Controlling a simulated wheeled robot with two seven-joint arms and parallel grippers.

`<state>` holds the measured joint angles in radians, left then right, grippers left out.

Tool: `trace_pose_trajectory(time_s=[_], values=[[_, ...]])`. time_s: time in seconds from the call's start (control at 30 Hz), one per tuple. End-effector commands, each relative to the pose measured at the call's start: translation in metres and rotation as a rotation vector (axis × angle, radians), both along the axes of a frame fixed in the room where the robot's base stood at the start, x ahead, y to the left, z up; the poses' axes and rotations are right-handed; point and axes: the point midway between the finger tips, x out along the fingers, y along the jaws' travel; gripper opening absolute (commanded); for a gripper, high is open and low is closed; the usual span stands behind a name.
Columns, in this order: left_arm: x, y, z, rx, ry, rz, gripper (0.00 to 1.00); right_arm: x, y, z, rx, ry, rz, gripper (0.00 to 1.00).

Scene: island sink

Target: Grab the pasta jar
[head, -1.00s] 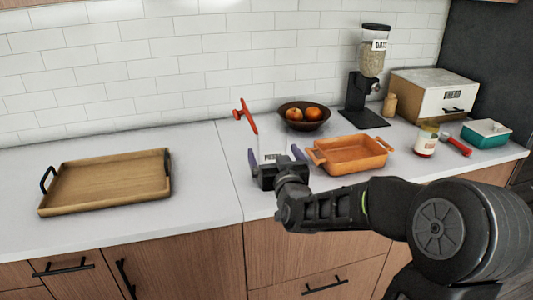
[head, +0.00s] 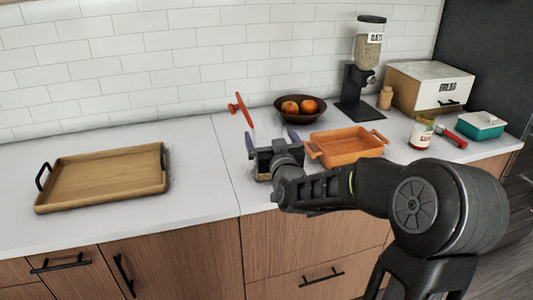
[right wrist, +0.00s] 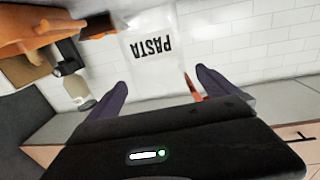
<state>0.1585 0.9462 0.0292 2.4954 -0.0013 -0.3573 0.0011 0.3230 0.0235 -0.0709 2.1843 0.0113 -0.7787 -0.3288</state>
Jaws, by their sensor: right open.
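The pasta jar (right wrist: 150,48) shows in the right wrist view as a pale, see-through container with a dark PASTA label, upside down in that picture. My right gripper (head: 271,138) is open, its two purple fingers spread apart. In the right wrist view the jar is ahead of the gripper, roughly between the fingertip lines, with no clear contact. In the head view the gripper hides most of the jar; a small tan patch below it may be its lower part. My left gripper is not in view.
An orange baking dish (head: 347,157) stands close right of my right gripper. A red T-shaped thing (head: 238,103) rises behind it, and a fruit bowl (head: 300,116) is farther back. A wooden tray (head: 105,172) lies left. A sauce jar (head: 421,133) stands right. The counter between tray and gripper is clear.

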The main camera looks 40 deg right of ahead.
Motion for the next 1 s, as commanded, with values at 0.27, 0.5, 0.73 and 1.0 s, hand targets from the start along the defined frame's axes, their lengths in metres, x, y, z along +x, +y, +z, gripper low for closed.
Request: trace_pose_trajectory(time_s=[0.27,0.5,0.73,1.0], values=[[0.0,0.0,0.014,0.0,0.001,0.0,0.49,0.025,-0.011,0.0,0.0,0.001,0.0,0.98],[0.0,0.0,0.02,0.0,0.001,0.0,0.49,0.047,-0.022,-0.002,0.0,0.0,0.0,0.98],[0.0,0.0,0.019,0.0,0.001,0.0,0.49,0.047,-0.022,-0.003,0.001,0.0,0.0,0.98],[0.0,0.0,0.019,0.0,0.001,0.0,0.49,0.047,-0.022,-0.002,0.001,0.0,0.0,0.98]])
